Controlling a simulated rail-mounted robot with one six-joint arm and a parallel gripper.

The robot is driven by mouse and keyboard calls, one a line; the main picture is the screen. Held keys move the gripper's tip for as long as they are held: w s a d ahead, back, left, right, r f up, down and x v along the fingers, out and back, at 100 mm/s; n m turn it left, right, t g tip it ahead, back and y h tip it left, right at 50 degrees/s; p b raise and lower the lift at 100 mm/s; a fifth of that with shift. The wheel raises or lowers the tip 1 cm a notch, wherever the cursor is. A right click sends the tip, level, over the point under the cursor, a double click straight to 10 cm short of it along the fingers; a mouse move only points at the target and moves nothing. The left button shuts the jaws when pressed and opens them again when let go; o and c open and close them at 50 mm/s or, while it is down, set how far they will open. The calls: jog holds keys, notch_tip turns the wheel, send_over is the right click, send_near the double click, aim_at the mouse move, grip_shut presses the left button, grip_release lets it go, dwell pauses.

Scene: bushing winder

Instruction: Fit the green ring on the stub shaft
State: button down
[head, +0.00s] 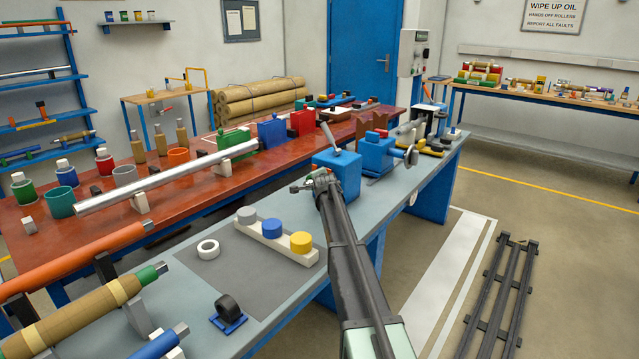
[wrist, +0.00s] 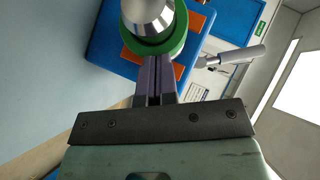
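The green ring (wrist: 178,42) is in the wrist view, around the silver stub shaft (wrist: 148,22). A dark gap shows between ring and shaft along the lower side. How far along the shaft the ring sits cannot be told. My gripper (wrist: 158,66) has its fingers together, with only a thin line between them. Their tips meet the ring's lower edge in the picture; whether they touch it is unclear. In the head view my gripper (head: 318,182) is at the blue block (head: 343,172), and the ring cannot be made out there.
The blue block has a lever (head: 328,136) on top. A second blue machine (head: 383,158) stands to the right.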

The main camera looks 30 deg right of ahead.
jog(key=shift+s+a, duration=0.25)
jog(key=shift+a, duration=0.3)
dwell(0.7)
